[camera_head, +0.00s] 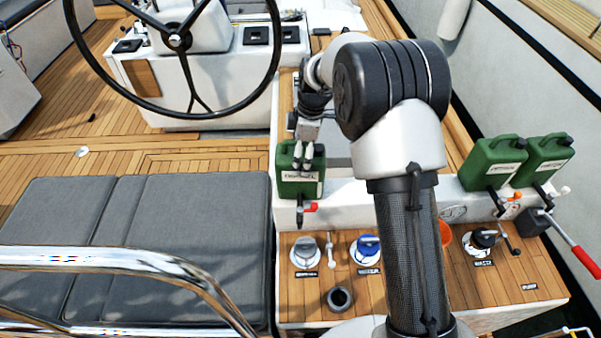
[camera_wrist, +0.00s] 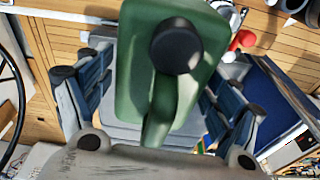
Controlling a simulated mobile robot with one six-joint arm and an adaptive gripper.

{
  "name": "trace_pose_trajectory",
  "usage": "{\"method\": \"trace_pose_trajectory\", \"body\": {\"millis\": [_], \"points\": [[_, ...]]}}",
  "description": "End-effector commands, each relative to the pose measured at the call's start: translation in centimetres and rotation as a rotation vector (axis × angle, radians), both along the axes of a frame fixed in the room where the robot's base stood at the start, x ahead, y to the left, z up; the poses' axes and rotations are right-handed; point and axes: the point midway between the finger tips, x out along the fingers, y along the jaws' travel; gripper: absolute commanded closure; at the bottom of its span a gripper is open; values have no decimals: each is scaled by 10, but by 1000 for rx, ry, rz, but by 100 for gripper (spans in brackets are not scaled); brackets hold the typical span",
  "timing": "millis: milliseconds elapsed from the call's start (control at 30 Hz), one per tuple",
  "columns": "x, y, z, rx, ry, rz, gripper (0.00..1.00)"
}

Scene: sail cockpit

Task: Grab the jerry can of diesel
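A green jerry can (camera_head: 303,183) with a pale label, its print too small to read surely, stands upright by the white ledge near the middle of the head view. My gripper (camera_head: 303,156) is over its top, pointing down. In the wrist view the green can (camera_wrist: 130,75), with its black cap and green handle, fills the middle. The spread fingers of my gripper (camera_wrist: 155,90) are on either side of the can, with the handle between them. I cannot tell whether a finger touches it.
Two more green jerry cans (camera_head: 490,163) (camera_head: 542,158) stand at the right. A wooden panel (camera_head: 400,290) in front has several deck fillers and an orange funnel (camera_head: 446,234). Grey cushions (camera_head: 190,240), a chrome rail (camera_head: 120,258) and the steering wheel (camera_head: 175,41) are at the left.

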Motion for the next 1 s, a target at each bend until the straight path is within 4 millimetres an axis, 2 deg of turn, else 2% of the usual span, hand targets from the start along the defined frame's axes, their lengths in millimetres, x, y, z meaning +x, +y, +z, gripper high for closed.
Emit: {"method": "trace_pose_trajectory", "body": {"millis": [67,1000], "points": [[0,0,0,0,0,0,26],[0,0,0,0,1,0,89]]}}
